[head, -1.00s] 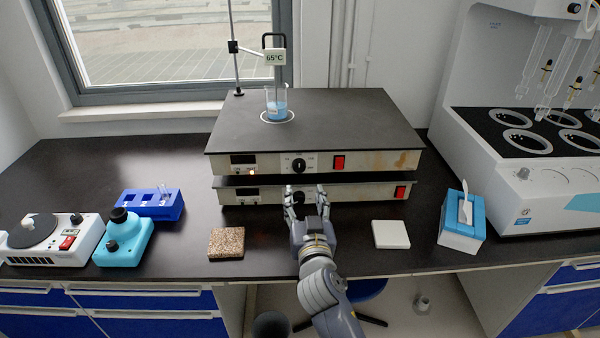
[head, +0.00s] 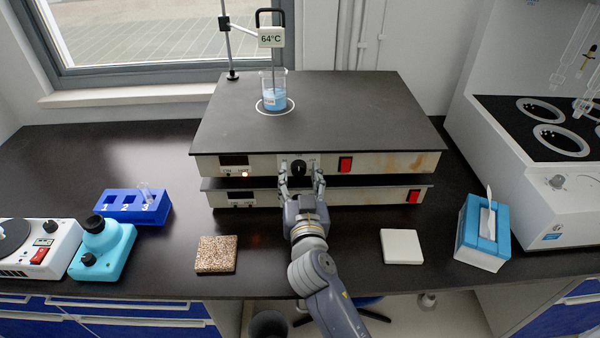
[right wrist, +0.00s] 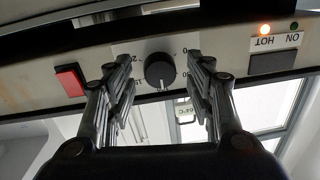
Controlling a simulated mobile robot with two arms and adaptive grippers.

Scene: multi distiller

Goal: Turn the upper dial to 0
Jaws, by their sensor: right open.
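The upper dial (head: 298,168) is a round black knob on the front panel of the upper hot plate (head: 380,162). It also shows in the right wrist view (right wrist: 159,70), with a pale pointer line and printed numbers around it. My right gripper (head: 301,172) is open in front of the panel, one finger on each side of the dial. In the right wrist view the fingers (right wrist: 161,85) stand apart from the knob, with gaps on both sides. The lower hot plate's dial is hidden behind my gripper. My left gripper is not in view.
A beaker of blue liquid (head: 273,96) stands on the upper plate under a 64°C display (head: 271,38). Red switches (head: 345,164) sit right of the dial. A speckled tile (head: 216,254) and white tile (head: 402,247) flank my arm on the bench.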

